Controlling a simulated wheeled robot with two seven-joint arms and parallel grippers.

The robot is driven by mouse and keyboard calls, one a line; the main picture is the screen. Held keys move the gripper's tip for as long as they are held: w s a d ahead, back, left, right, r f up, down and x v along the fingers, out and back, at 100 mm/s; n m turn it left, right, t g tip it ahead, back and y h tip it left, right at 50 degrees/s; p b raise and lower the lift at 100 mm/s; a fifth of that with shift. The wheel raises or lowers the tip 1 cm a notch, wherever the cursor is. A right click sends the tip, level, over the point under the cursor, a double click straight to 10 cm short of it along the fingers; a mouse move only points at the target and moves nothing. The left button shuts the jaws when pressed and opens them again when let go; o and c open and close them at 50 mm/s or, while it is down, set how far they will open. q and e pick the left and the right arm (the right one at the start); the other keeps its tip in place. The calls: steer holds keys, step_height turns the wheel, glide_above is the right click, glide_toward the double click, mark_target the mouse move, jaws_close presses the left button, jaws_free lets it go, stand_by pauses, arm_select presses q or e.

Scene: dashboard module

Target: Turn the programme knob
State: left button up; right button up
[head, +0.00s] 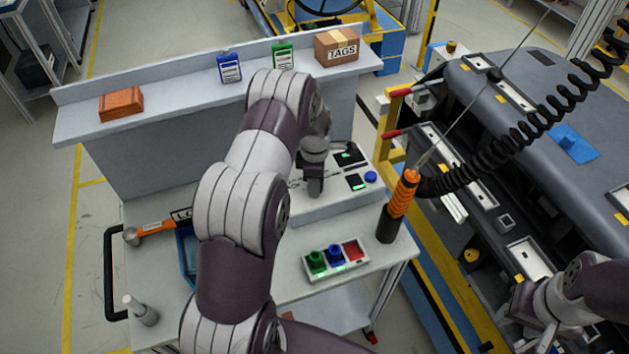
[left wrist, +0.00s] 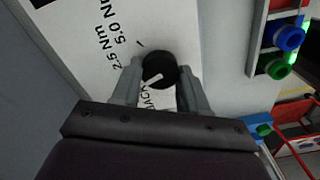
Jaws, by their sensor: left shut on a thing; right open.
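The programme knob (left wrist: 160,68) is a round black knob with a white pointer line on a white panel, seen in the left wrist view. Its pointer slants toward the lower left, near a partly covered label ending in "ACK". My left gripper (left wrist: 157,88) has its two grey fingers on either side of the knob and is shut on it. In the head view my left gripper (head: 314,187) points down at the panel of the white module (head: 335,205), and it hides the knob there. Of my right arm only links show at the lower right; its fingers cannot be made out.
Right of the knob, the module carries lit green displays and a blue button (head: 370,177). A tray (head: 350,266) with green, blue and red compartments stands in front. An orange-handled tool (head: 402,195) hangs on a coiled cord nearby. A dashboard (head: 560,130) fills the right.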

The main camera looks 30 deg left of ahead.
arm_select(q)
steer(key=shift+w+r, duration=0.2)
steer(key=o, duration=0.8)
steer(key=shift+c, duration=0.2)
steer(key=o, duration=0.3)
steer(key=shift+s+d, duration=0.1)
steer(key=shift+r, duration=0.25)
step_height(320, 180, up, 12)
steer(key=b, duration=0.2)
